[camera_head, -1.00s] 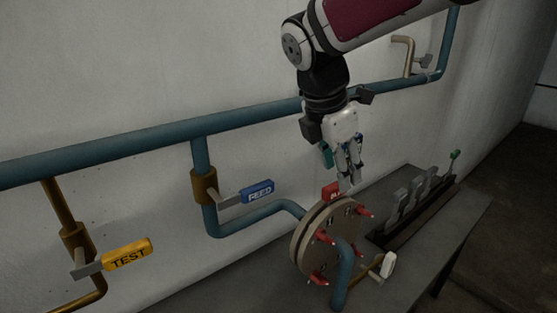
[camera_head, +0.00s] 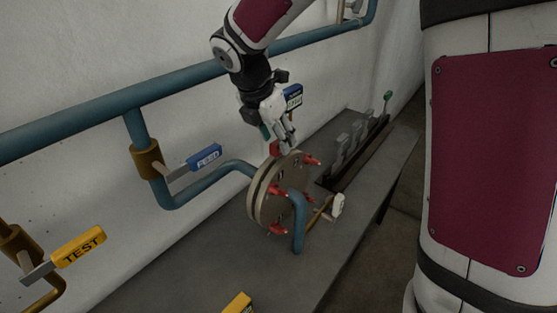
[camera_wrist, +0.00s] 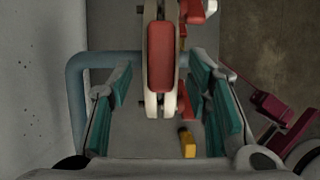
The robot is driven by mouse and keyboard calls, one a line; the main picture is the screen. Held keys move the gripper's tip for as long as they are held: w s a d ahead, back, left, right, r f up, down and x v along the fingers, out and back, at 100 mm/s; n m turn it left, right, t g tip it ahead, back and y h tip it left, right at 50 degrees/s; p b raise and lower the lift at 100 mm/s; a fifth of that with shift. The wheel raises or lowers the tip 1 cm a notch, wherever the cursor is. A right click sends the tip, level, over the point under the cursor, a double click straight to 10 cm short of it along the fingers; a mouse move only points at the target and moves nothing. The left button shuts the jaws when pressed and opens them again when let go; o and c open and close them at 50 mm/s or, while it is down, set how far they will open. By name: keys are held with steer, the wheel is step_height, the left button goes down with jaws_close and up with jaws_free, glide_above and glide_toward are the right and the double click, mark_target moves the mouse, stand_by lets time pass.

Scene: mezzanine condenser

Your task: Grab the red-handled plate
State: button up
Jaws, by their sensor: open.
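The red-handled plate's red handle (camera_head: 275,149) stands at the top of the round tan flange (camera_head: 262,199) in the head view. In the wrist view the red handle (camera_wrist: 160,56) lies between and ahead of my fingers, on the edge of the pale discs (camera_wrist: 151,104). My gripper (camera_head: 284,143) is just above the flange, pointing down at the handle. Its teal-padded fingers (camera_wrist: 165,95) are open in the wrist view, one on each side of the handle. They appear apart from it. The handle is partly hidden by the fingers in the head view.
Red bolts (camera_head: 277,190) stick out of the flange face. A teal pipe (camera_head: 298,222) and a white-handled valve (camera_head: 338,205) stand in front. The blue FEED lever (camera_head: 204,157) and yellow TEST lever (camera_head: 78,246) are at left. Grey levers (camera_head: 350,142) stand behind on the bench (camera_head: 290,275).

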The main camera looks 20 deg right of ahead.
steer(key=shift+p+x, duration=0.5)
steer(key=shift+x, duration=1.9)
steer(key=shift+d+r, duration=0.1)
steer(key=shift+d, duration=0.05)
jaws_close()
